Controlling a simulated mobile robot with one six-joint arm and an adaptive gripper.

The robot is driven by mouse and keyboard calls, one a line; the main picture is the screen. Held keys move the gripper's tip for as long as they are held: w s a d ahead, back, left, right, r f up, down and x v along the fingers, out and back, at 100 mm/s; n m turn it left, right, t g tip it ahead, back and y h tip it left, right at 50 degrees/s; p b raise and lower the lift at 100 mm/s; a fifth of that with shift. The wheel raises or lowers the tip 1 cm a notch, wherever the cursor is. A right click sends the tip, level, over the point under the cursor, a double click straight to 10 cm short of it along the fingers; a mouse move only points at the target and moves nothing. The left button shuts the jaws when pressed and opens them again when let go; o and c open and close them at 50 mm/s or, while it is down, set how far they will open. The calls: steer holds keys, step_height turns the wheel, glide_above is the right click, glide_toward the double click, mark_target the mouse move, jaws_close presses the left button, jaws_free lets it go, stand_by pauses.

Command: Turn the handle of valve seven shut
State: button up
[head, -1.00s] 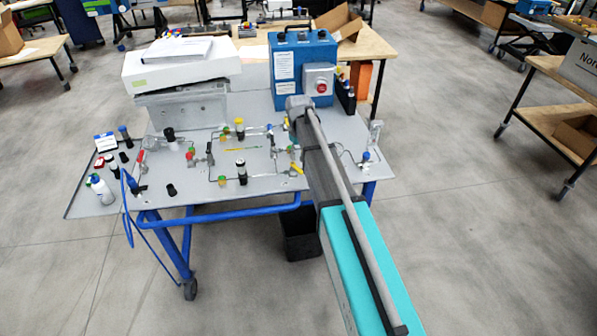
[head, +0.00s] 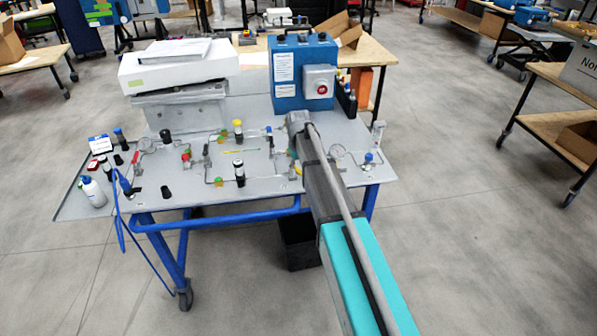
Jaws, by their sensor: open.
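The analyser panel (head: 340,190) is a grey board on a blue wheeled frame, with thin tubing, gauges and several valves. A red valve handle (head: 136,157) is at the left of the board and a dark handle (head: 206,153) is near the middle. A yellow handle (head: 298,169) shows partly beside my arm. I cannot read any number, so I cannot tell which is valve seven or how its handle stands. My arm reaches over the right half of the board and hides part of it. My gripper is not visible.
A white box (head: 150,70) on a grey block and a blue case (head: 288,95) with a red button stand at the back. A white bottle (head: 92,192) stands on the left shelf. A black bin (head: 295,240) is under the board.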

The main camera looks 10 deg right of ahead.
steer(key=shift+f, duration=0.1)
jaws_close()
stand_by(0.4)
steer(key=shift+a, duration=0.1)
steer(key=shift+s+a+m, duration=0.1)
steer(key=shift+a+m, duration=0.15)
steer(key=shift+m, duration=0.65)
steer(key=shift+s+a+m, duration=0.1)
steer(key=shift+a+m, duration=0.2)
steer(key=shift+m, duration=0.6)
steer(key=shift+a+m, duration=0.25)
steer(key=shift+m, duration=0.65)
jaws_free()
